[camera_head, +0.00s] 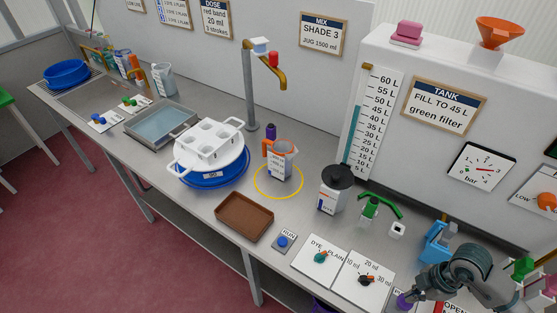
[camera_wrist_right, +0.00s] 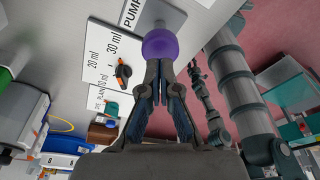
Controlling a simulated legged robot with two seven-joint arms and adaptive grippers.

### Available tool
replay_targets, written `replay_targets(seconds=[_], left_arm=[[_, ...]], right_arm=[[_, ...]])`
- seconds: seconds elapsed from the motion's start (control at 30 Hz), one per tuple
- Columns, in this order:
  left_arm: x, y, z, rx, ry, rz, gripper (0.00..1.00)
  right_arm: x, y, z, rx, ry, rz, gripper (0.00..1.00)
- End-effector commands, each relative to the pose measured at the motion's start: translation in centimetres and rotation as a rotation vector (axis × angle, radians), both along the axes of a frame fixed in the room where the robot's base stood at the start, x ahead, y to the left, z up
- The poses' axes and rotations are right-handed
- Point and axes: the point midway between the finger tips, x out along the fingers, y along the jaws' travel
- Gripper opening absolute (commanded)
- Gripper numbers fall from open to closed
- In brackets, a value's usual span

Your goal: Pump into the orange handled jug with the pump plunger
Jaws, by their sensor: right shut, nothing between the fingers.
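The jug with the orange handle (camera_head: 281,163) stands upright on the counter inside a yellow ring, below the brass spout (camera_head: 270,68). The pump plunger shows as a purple ball knob (camera_head: 404,300) at the counter's front right, beside a sign partly reading PUMP. The knob also shows large in the right wrist view (camera_wrist_right: 163,45). My right gripper (camera_wrist_right: 158,66) is shut and empty, its fingertips right at the knob; whether they touch it I cannot tell. In the head view the right gripper (camera_head: 418,292) is low at the right. My left gripper is not in view.
A dial card marked DYE and PLAIN (camera_head: 308,262) and a millilitre dial card (camera_head: 352,284) lie left of the knob. A blue RUN button (camera_head: 282,242), brown tray (camera_head: 244,230) and black-lidded container (camera_head: 332,198) stand nearer the jug. A blue fixture (camera_head: 436,246) is behind my right arm.

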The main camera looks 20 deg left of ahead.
Motion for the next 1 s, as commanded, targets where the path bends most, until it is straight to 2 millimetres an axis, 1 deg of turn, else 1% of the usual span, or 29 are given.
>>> replay_targets(seconds=[0.5,0.6,1.0], left_arm=[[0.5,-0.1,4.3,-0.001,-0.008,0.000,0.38],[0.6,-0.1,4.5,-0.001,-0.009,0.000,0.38],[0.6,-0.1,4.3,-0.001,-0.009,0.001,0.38]], right_arm=[[0.0,0.0,5.6,0.001,-0.001,0.000,0.00],[0.0,0.0,6.0,0.001,0.000,-0.001,0.00],[0.0,0.0,5.8,0.000,0.000,0.000,0.00]])
